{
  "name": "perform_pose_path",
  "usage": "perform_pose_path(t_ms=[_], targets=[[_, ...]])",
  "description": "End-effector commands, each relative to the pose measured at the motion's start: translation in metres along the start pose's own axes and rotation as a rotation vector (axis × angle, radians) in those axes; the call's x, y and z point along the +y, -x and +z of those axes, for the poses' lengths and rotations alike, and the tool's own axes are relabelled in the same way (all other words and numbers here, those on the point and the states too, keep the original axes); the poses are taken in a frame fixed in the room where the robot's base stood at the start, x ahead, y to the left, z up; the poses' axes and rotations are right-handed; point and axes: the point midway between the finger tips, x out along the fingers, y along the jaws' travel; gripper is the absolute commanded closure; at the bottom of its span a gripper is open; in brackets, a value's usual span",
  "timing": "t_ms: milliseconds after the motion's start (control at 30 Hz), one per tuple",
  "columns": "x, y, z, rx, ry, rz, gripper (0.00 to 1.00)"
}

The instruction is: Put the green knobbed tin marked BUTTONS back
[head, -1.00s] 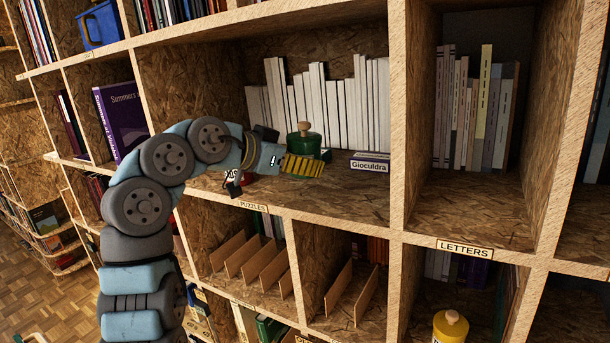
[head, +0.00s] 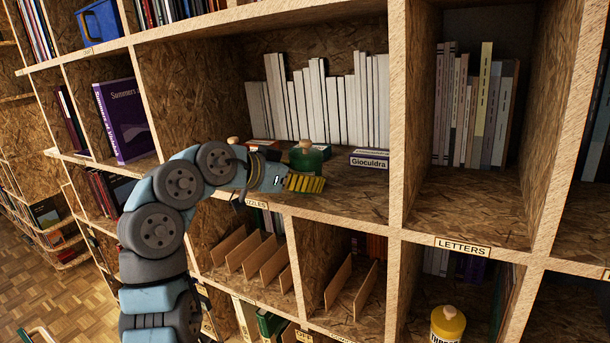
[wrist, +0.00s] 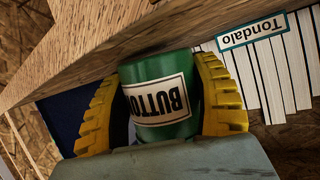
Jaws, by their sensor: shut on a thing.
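The green BUTTONS tin (head: 310,160) with its pale wooden knob is at the front of the shelf compartment labelled PUZZLES. My gripper (head: 304,183) is shut on it, its yellow ribbed fingers covering the tin's lower part in the head view. In the wrist view, the tin (wrist: 160,100) sits between both fingers of my gripper (wrist: 165,95), its label upside down. The wooden shelf board (wrist: 110,45) is close to the tin's base there. I cannot tell whether the tin touches it.
White books (head: 340,100) stand at the compartment's back. The LETTERS compartment's front floor (head: 465,210) is clear. A yellow tin (head: 447,325) stands below it.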

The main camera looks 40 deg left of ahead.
Motion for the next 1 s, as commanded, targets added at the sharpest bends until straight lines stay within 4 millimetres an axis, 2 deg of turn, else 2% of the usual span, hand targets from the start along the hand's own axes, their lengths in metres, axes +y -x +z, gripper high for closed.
perform_pose_path(t_ms=[100,133,200,533,700,1000], targets=[[0.0,-0.001,0.002,0.001,-0.001,0.0,0.76],[0.0,-0.001,0.002,0.001,-0.001,0.0,0.3],[0.0,-0.001,0.002,0.001,-0.001,0.0,0.1],[0.0,0.0,0.002,0.0,0.0,-0.001,0.08],[-0.001,0.005,-0.007,0.0,-0.001,-0.003,0.08],[-0.001,0.061,-0.004,-0.001,-0.003,-0.005,0.08]])
